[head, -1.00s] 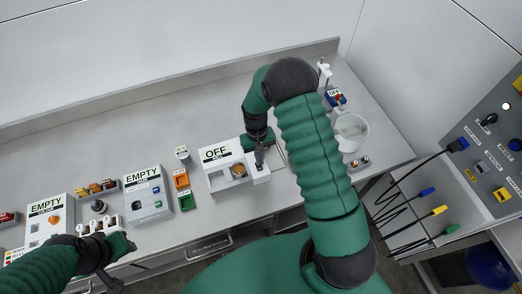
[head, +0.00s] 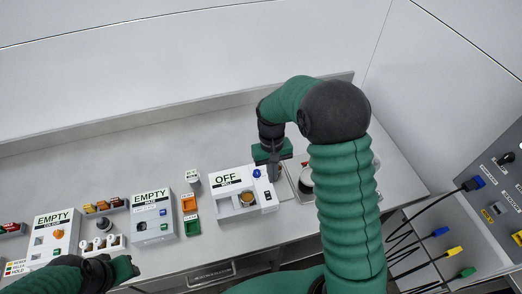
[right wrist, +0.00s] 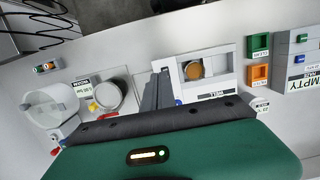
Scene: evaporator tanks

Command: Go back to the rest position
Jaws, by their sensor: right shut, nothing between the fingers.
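My right gripper (head: 274,172) is at the right end of the white box labelled OFF (head: 215,196), just above and beside it. Its fingers are shut with nothing between them; they also show in the right wrist view (right wrist: 156,92). The box has a brown round well and a blue knob (head: 257,173) on its right side. My left gripper (head: 123,270) is low at the left, over the front edge of the bench; its fingers are too dark to tell their opening.
Boxes labelled EMPTY (head: 152,197) and orange and green trays (head: 191,226) stand left of the OFF box. A round dish (right wrist: 110,94) and white container (right wrist: 50,112) stand on its other side. A panel with cables (head: 495,200) is at the right. The bench's back is clear.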

